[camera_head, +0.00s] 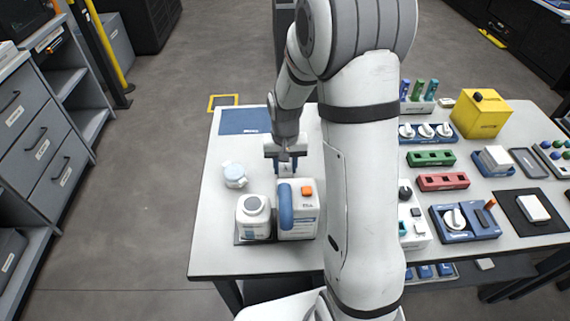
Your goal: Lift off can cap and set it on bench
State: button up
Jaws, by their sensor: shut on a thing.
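A white can (299,226) with a blue handle and an orange patch on top stands near the front left of the bench (222,256). My gripper (286,170) points down at the far left corner of the can. It is shut on a small pale thing there, which looks like the can cap. The fingertips and the cap are small and partly hidden, so I cannot tell whether the cap is on the can or just clear of it.
A clear jar (235,175) and a blue mat (244,121) are farther back. Free bench top lies left of the bottle. My arm hides the bench's middle; racks and tools fill the right side.

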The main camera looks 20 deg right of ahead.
jog(key=shift+f, duration=0.2)
dwell(0.6)
jog(key=o, duration=1)
jog(key=shift+r+p, duration=2.1)
jog(key=shift+r, duration=0.95)
